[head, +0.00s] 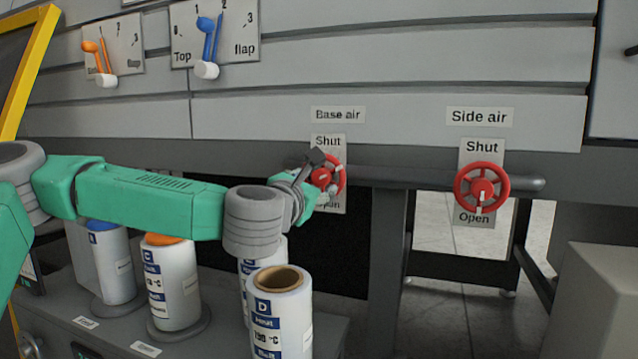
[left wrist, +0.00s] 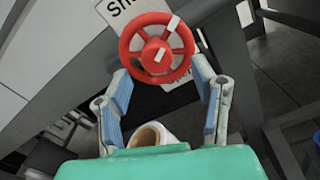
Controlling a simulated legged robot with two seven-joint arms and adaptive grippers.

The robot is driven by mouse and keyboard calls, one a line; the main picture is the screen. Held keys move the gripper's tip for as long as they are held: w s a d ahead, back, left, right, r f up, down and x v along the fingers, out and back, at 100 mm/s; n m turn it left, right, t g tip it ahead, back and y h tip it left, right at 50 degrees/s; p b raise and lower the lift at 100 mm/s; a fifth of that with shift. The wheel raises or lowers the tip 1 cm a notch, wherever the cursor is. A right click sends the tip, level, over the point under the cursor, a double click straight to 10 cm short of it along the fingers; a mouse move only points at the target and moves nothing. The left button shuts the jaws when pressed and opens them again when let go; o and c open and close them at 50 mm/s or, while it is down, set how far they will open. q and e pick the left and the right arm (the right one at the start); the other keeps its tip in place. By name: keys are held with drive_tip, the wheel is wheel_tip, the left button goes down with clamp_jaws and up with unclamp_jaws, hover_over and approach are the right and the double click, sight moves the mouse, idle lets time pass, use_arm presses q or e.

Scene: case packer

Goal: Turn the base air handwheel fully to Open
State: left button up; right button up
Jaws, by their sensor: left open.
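The red base air handwheel (head: 341,176) is on a plate marked Shut above and Open below, under the Base air label. My left gripper (head: 318,177) is in front of it and hides its left side. In the left wrist view the handwheel (left wrist: 125,47) shows whole, with a white mark on its upper right rim and a white pointer on the hub. There my left gripper (left wrist: 163,82) is open, with its two blue-padded fingers apart on either side of the wheel's lower part. I cannot tell whether they touch the rim. My right gripper is not in view.
A red side air handwheel (head: 482,187) is to the right, its white mark towards Open. Several labelled cylinders stand below my left arm, including one with a brown top (head: 280,318). Flap dials (head: 214,33) are at upper left. A grey box (head: 595,300) is at lower right.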

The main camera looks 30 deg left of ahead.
sight(319, 179)
use_arm(q)
drive_tip(key=shift+x, duration=1.15)
drive_tip(key=shift+w+a, duration=0.5)
drive_tip(key=shift+d, duration=0.2)
drive_tip(key=c, duration=1.2)
drive_tip(key=shift+o, duration=0.4)
